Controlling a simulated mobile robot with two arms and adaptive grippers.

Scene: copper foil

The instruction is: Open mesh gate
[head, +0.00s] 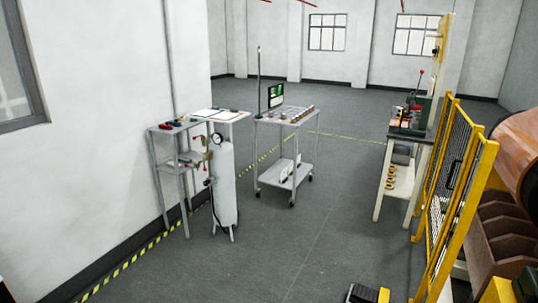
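The mesh gate (458,170) stands at the right of the head view. It has a yellow frame with dark wire mesh and a dark handle (455,174) on its face. It is seen at a steep angle, and I cannot tell whether it is closed or ajar. Neither of my grippers is in view.
A copper roll (520,150) and brown bins (498,235) are behind the gate. A workbench (398,180) stands beyond it. A yellow-black pedal (367,294) lies on the floor near the bottom. A cart (287,150) and white cylinder (223,185) stand left. The middle floor is clear.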

